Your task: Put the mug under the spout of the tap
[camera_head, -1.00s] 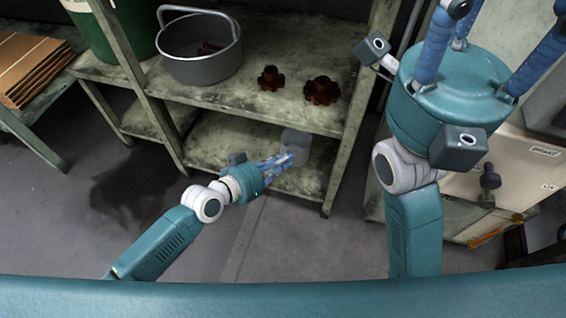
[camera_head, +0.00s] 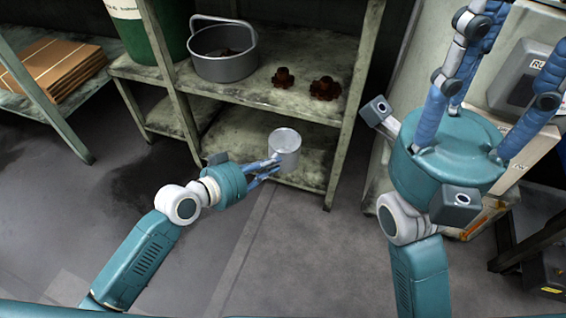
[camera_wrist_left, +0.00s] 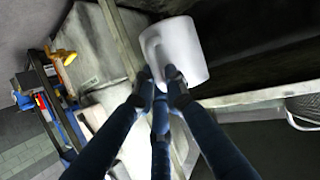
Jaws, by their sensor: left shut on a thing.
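The light grey mug (camera_head: 285,143) is upright in front of the shelf unit in the head view. It also shows large at the top middle of the left wrist view (camera_wrist_left: 184,52). My left gripper (camera_head: 270,167) is shut on the mug at its handle side, and its fingertips (camera_wrist_left: 160,85) meet there. My right gripper (camera_head: 500,75) is raised at the upper right with its fingers spread apart and nothing between them. I cannot make out the tap or its spout in any view.
The shelf unit (camera_head: 300,105) holds a grey metal pot (camera_head: 225,66) and two rusty gear-like parts (camera_head: 325,88). A green bin (camera_head: 165,35) stands beside the pot. Flat cardboard (camera_head: 55,68) lies at the left. The floor (camera_head: 300,245) in front is clear.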

